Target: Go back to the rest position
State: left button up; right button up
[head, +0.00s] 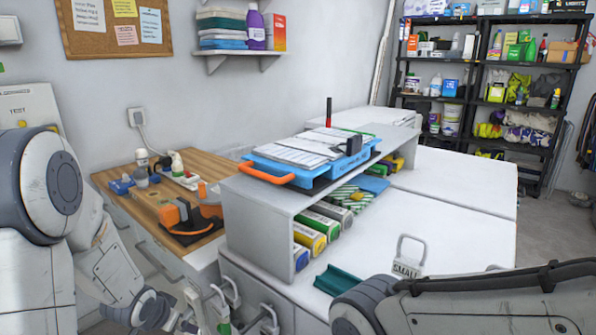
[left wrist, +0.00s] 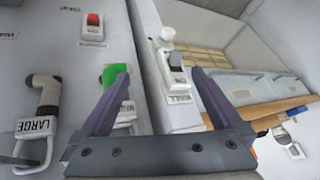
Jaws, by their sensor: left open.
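My left arm comes in from the left in the head view, and its gripper (head: 188,318) is low, beside the front of the cabinets near the bottom edge. In the left wrist view, the two dark fingers of this gripper (left wrist: 162,75) are spread apart, with nothing held between them. Beyond them is a pale panel with a grey-handled tool (left wrist: 43,92) on a holder marked LARGE and a green-topped tool (left wrist: 115,76), partly hidden by a finger. My right arm crosses the lower right of the head view; its gripper is out of view.
A grey shelf unit (head: 241,212) bears a blue tray (head: 300,180) with papers. A wooden counter (head: 140,200) holds orange and blue tools. A tag marked SMALL (head: 407,269) stands near my right arm. The white tabletop (head: 455,205) is mostly clear.

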pick_arm(q)
jog(key=s+d+r+m+g+h+p, duration=0.1)
jog(key=s+d+r+m+g+p, duration=0.3)
jog(key=s+d+r+p, duration=0.6)
jog(key=s+d+r+g, duration=0.2)
jog(key=s+d+r, duration=0.8)
jog(key=s+d, duration=0.3)
jog(key=shift+s+d+r+h, duration=0.15)
jog(key=shift+s+r+h, duration=0.2)
jog(key=shift+s, duration=0.65)
